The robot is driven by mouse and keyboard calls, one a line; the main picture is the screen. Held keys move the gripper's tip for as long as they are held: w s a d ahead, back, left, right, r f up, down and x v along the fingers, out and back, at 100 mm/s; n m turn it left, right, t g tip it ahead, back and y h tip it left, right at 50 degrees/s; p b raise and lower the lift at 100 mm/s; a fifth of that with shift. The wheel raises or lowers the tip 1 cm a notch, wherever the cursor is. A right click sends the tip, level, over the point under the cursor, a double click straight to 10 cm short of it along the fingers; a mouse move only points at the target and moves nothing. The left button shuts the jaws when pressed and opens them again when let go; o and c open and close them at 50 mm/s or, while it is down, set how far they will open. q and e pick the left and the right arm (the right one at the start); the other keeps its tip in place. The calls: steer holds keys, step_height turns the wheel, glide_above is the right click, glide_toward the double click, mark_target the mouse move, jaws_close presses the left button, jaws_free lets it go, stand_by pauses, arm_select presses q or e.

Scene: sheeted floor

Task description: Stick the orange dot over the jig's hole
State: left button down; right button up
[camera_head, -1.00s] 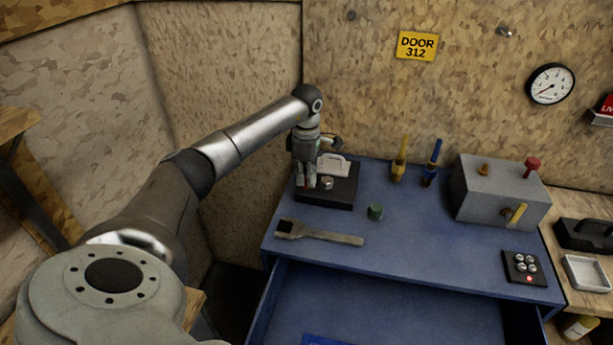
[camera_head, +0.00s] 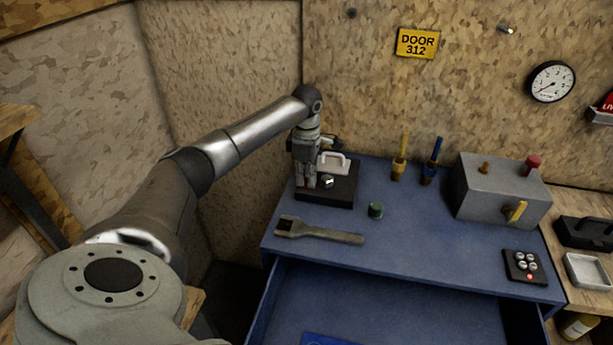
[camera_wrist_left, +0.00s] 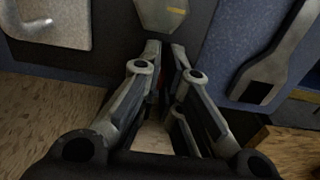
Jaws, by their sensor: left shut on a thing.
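My left gripper (camera_head: 306,186) points down over the left part of a black base plate (camera_head: 343,198) on the blue bench. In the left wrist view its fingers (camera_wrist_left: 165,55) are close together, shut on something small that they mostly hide. A red sliver shows between them. A small metal block (camera_head: 328,182) stands on the plate just right of the fingers; in the wrist view the block (camera_wrist_left: 162,12) has an orange-yellow mark. A white handled piece (camera_head: 335,160) lies behind. I cannot make out the jig's hole or clearly identify the orange dot. My right gripper is out of view.
Yellow (camera_head: 399,168) and blue (camera_head: 430,172) handled tools stand behind. A grey box (camera_head: 495,190) is at right. An open drawer (camera_head: 390,310) is below; the bench's middle is clear.

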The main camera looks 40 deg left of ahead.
arm_select(q)
steer(key=c, duration=1.5)
jaws_free()
steer(key=shift+c, duration=0.2)
step_height(320, 180, up, 12)
